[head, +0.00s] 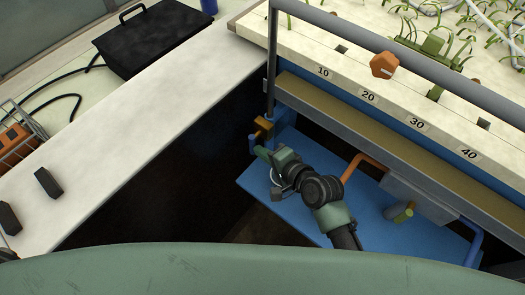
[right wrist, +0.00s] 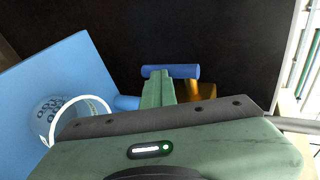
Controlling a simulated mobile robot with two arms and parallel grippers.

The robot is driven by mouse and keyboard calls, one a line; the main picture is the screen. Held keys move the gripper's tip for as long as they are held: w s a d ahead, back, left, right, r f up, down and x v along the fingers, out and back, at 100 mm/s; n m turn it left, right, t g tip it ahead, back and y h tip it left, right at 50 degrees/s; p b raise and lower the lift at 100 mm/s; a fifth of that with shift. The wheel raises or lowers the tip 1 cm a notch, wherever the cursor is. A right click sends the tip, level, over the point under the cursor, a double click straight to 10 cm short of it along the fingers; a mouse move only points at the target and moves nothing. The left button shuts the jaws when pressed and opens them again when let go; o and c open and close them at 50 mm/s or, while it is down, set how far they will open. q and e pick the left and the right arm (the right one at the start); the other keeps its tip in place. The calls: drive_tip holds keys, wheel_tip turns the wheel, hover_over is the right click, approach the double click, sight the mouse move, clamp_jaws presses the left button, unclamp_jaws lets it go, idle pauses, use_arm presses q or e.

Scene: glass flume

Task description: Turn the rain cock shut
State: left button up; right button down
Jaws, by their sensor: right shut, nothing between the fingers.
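A cock with a brass body (head: 263,125) and a short blue bar handle (head: 252,143) sits at the near left corner of the flume frame. No label shows that it is the rain cock. In the right wrist view the blue bar handle (right wrist: 185,71) lies crosswise at my fingertips, with the brass body (right wrist: 203,90) to the right behind the gripper. My right gripper (head: 260,153) is shut and empty, its fingertips at the handle; I cannot tell if they touch. It also shows in the right wrist view (right wrist: 163,75). My left gripper is out of view.
A blue shelf (head: 260,190) lies under my right arm. An orange pipe (head: 365,162) and another valve with a green and yellow handle (head: 402,214) are to the right. A white bench (head: 120,130) is at left.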

drive_tip(key=shift+a+r, duration=0.15)
drive_tip(key=v, duration=0.7)
drive_tip(key=shift+s+d, duration=0.3)
drive_tip(key=shift+d, duration=0.05)
